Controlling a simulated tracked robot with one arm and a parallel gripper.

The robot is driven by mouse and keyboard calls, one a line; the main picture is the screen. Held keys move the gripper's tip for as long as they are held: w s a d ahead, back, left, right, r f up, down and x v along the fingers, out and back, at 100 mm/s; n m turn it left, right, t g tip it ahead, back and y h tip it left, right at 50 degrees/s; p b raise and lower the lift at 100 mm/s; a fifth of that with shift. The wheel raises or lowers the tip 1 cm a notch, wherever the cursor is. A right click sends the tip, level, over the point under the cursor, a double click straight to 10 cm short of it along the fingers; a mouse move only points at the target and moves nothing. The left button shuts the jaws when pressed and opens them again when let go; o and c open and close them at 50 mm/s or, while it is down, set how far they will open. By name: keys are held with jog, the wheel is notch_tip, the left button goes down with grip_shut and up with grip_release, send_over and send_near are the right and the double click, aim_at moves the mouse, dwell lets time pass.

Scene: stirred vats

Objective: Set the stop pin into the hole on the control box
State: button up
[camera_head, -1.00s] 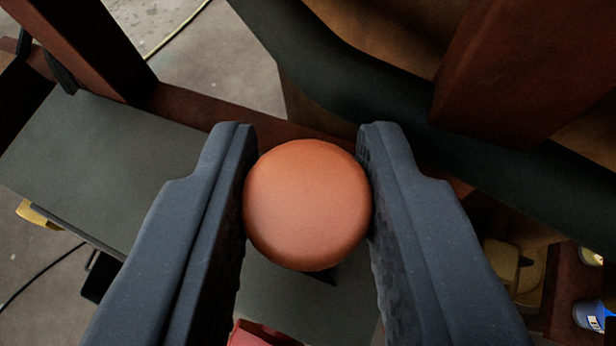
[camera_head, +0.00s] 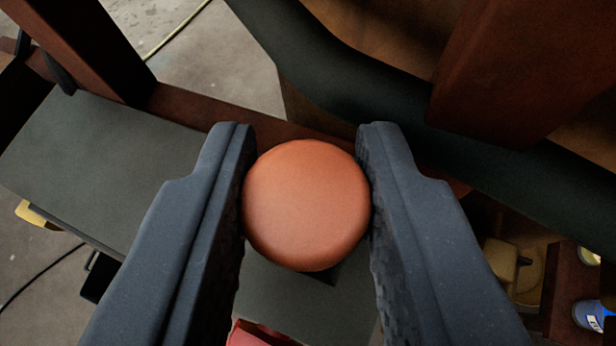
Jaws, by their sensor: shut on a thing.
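My gripper (camera_head: 306,190) is shut on a round orange knob, which I take to be the head of the stop pin (camera_head: 306,205). The knob's rounded top faces the camera, with a dark finger pressed on its left and right sides. The pin's shaft is hidden below the head. Under it lies a flat grey-green surface (camera_head: 95,165), which may be the top of the control box; I cannot tell for sure. No hole shows. I cannot tell whether the pin touches anything below.
A dark curved rim (camera_head: 330,85) crosses the upper right, with a red-brown beam (camera_head: 525,70) over it. A red-brown post (camera_head: 85,45) stands at upper left. A red object (camera_head: 260,334) shows at the bottom, and a blue can (camera_head: 590,314) at lower right.

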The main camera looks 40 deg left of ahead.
jog(key=shift+f+b, duration=1.55)
jog(key=shift+f, duration=0.9)
dwell(0.8)
jog(key=o, duration=1)
jog(key=shift+o, duration=0.2)
jog(key=shift+d+r, duration=0.1)
jog(key=b+v, duration=0.1)
jog(key=v, duration=1.2)
jog(key=shift+s+b, duration=0.3)
jog(key=shift+b, duration=0.1)
